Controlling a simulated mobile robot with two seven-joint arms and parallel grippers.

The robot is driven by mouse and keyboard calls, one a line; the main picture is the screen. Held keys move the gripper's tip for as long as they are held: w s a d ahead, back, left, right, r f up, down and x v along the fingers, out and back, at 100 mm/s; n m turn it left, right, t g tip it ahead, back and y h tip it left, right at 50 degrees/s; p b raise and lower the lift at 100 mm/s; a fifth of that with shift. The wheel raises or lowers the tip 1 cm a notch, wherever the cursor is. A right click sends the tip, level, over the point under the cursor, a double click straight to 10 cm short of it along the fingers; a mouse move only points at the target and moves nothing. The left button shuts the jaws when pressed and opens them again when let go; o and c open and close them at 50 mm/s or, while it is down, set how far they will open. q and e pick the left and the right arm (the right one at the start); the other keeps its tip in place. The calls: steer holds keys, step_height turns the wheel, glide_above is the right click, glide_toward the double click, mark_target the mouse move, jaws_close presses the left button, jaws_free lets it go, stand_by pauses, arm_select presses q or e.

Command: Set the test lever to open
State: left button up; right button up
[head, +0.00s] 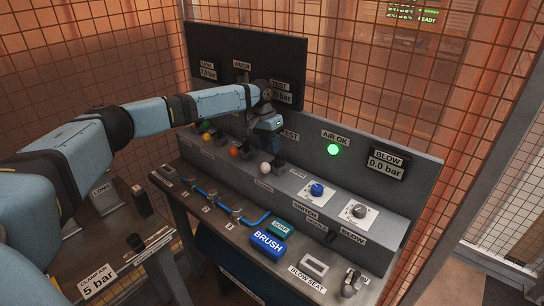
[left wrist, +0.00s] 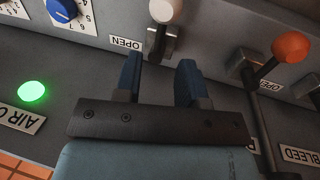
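A lever with a white knob (head: 265,168) stands on the console near the TEST label (head: 290,134), and I take it as the test lever. In the left wrist view its white knob (left wrist: 165,10) is at the top edge, partly cut off, with an OPEN plate (left wrist: 126,42) to its left. My left gripper (head: 266,148) is above and behind the white knob, near the upright panel. In the left wrist view its two blue fingers (left wrist: 160,68) are apart with nothing between them, and the lever is just beyond their tips. My right gripper is in neither view.
A lever with an orange knob (left wrist: 291,47) stands beside the white one, near the BLEED label (left wrist: 301,155). A green AIR OK lamp (head: 334,149) is lit. Blue (head: 317,189) and grey (head: 359,210) dials are to the right. A blue brush block (head: 268,245) lies in front.

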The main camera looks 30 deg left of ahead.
mark_target(273, 161)
arm_select(q)
steer(key=shift+d+f, duration=0.25)
steer(key=shift+f, duration=0.85)
steer(key=shift+d+f, duration=0.25)
steer(key=shift+f, duration=0.85)
steer(key=shift+c, duration=0.2)
jaws_close()
